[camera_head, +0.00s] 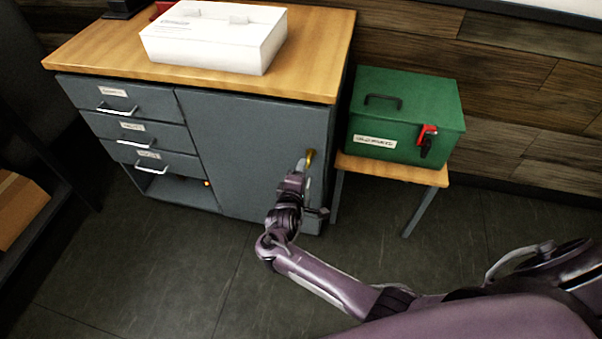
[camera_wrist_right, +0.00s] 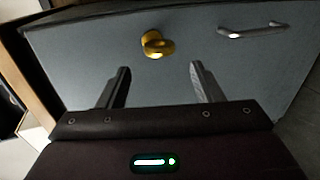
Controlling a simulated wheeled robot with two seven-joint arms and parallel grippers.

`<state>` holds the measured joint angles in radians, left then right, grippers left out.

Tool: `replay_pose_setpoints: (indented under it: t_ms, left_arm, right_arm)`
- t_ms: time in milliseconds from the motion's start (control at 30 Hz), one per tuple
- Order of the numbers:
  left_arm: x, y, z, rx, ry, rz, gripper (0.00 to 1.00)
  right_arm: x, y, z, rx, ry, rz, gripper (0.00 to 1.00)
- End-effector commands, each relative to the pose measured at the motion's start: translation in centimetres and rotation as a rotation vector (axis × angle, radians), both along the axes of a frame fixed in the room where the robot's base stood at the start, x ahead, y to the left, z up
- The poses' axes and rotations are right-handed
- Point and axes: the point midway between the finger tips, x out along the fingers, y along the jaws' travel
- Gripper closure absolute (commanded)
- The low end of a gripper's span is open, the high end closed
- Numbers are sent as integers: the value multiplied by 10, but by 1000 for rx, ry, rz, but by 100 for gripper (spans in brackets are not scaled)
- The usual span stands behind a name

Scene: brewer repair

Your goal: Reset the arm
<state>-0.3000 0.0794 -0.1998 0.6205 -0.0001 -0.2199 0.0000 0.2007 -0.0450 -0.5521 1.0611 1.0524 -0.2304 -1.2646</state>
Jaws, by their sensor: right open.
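My right arm reaches in from the lower right of the head view, and its gripper (camera_head: 296,178) is at the right part of the grey cabinet's door (camera_head: 250,130). In the right wrist view the gripper (camera_wrist_right: 159,68) is open, with nothing between its two dark fingers. A brass knob or latch (camera_wrist_right: 156,44) on the door shows just beyond the fingertips, roughly centred between them. The brass piece also shows in the head view (camera_head: 310,156), close to the gripper. I cannot tell whether they touch. My left gripper is not in view.
A metal bar handle (camera_wrist_right: 253,30) is on the grey front. The cabinet has drawers with handles (camera_head: 118,108) and a wooden top (camera_head: 100,50) holding a white box (camera_head: 210,40). A green toolbox (camera_head: 400,110) stands on a small stool (camera_head: 410,172) at right. The floor in front is clear.

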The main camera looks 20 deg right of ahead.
Motion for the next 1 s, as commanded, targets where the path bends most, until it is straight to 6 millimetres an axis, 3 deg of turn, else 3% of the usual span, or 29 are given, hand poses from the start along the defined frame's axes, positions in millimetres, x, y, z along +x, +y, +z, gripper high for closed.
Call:
replay_pose_setpoints:
  t_ms: [300,367,467,567,700,767,900,1000]
  left_arm:
    - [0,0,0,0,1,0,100]
    - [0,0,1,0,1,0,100]
    - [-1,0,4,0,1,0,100]
    - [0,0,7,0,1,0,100]
    - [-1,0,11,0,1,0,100]
    - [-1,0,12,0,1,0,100]
    - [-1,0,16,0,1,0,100]
    - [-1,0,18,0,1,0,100]
  right_arm:
    - [-2,-1,-6,10,6,1,40]
    - [-8,-3,-20,32,22,5,40]
    - [-30,-8,-64,115,70,14,40]
    - [-69,-13,-123,247,141,8,40]
    - [-142,-19,-203,453,254,-45,40]
    - [-178,-22,-232,541,304,-84,40]
    - [-270,-26,-288,735,418,-206,40]
    - [-339,-26,-316,862,493,-319,40]
